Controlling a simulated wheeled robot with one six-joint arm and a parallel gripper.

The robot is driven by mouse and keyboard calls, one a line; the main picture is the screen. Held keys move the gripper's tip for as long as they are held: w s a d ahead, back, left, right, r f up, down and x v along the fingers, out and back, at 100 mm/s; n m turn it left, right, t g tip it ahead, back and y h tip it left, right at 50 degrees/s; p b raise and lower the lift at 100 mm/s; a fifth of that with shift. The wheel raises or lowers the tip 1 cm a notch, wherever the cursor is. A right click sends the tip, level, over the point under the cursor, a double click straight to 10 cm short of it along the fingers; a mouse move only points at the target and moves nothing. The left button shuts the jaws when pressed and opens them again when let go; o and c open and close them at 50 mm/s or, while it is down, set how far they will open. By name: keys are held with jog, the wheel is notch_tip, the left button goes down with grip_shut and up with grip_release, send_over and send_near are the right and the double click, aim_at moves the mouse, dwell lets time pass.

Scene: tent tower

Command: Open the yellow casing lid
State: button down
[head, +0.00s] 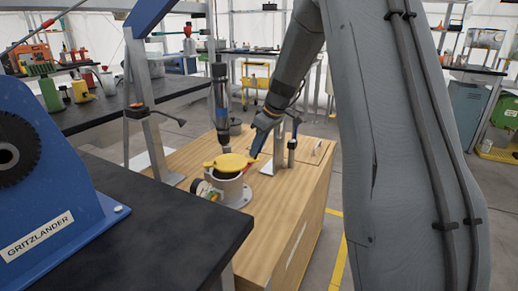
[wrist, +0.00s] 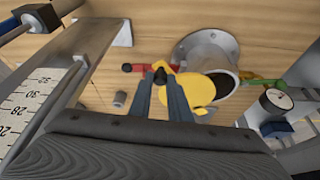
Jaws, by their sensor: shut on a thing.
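The yellow casing lid (head: 232,162) sits raised over the grey round casing (head: 236,190), with a dark gap under it in the head view. In the wrist view the lid (wrist: 197,90) is a yellow disc beside the casing's mouth, and part of the dark opening (wrist: 224,83) shows. My gripper (wrist: 160,76) is shut at the lid's edge tab, on the left of the disc. In the head view my gripper (head: 254,153) is at the lid's right side. The exact contact is partly hidden by the fingers.
The casing stands on a wooden bench (head: 300,178). A dial gauge (wrist: 277,100) is beside it, with a green handle (wrist: 266,83) and a red handle (wrist: 135,67). A vertical tool (head: 220,105) stands close behind. A blue machine (head: 50,180) fills the left.

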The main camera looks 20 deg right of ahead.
jog(key=c, duration=1.7)
grip_release()
jog(key=shift+o, duration=0.2)
jog(key=v, duration=0.7)
jog(key=shift+r+p, duration=0.3)
jog(key=shift+r, duration=0.05)
jog(key=shift+s, duration=0.15)
